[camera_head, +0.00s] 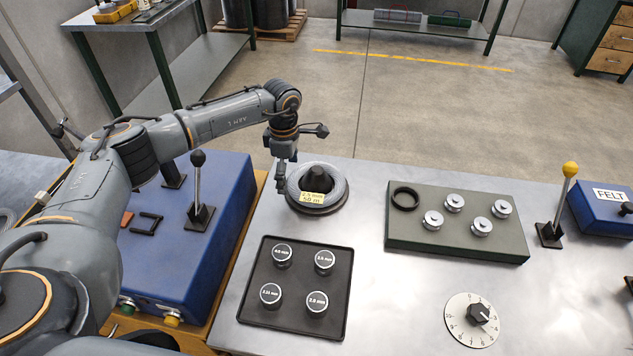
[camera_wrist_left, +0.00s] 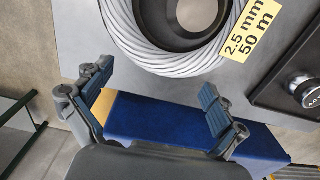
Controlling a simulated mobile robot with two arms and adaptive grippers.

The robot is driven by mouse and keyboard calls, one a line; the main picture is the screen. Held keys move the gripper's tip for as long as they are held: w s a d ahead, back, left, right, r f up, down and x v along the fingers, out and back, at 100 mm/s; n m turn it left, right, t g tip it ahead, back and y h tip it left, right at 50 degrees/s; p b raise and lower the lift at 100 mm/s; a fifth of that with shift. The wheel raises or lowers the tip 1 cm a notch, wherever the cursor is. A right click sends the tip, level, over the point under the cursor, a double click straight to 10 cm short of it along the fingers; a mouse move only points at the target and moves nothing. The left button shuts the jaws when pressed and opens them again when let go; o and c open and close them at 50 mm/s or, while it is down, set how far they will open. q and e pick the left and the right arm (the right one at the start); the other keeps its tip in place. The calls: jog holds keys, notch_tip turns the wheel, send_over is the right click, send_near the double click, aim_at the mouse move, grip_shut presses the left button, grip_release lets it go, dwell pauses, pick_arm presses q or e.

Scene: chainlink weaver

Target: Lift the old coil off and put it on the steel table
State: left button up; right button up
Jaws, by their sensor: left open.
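The old coil (camera_head: 337,187) is a ring of grey wire around a dark hub (camera_head: 318,180) on a round dark base. It carries a yellow tag reading 2.5 mm, 50 m. In the left wrist view the coil (camera_wrist_left: 160,52) lies at the top, with its tag (camera_wrist_left: 251,27) on the right. My left gripper (camera_head: 281,180) is at the left side of the coil; its fingers (camera_wrist_left: 155,97) are spread and empty, apart from the wire. The steel table (camera_head: 375,290) lies under all this, with bare metal around it. My right gripper is not in view.
A black tray (camera_head: 297,290) with several labelled knobs lies in front of the coil. A grey-green block (camera_head: 458,243) with several metal spools and a black ring is to the right. A blue box (camera_head: 225,215) with levers stands left. Bare table shows between tray and dial (camera_head: 472,320).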

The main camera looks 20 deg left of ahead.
pick_arm(q)
jog(key=shift+s, duration=0.1)
jog(key=c, duration=1.8)
jog(key=shift+r, duration=0.1)
grip_shut()
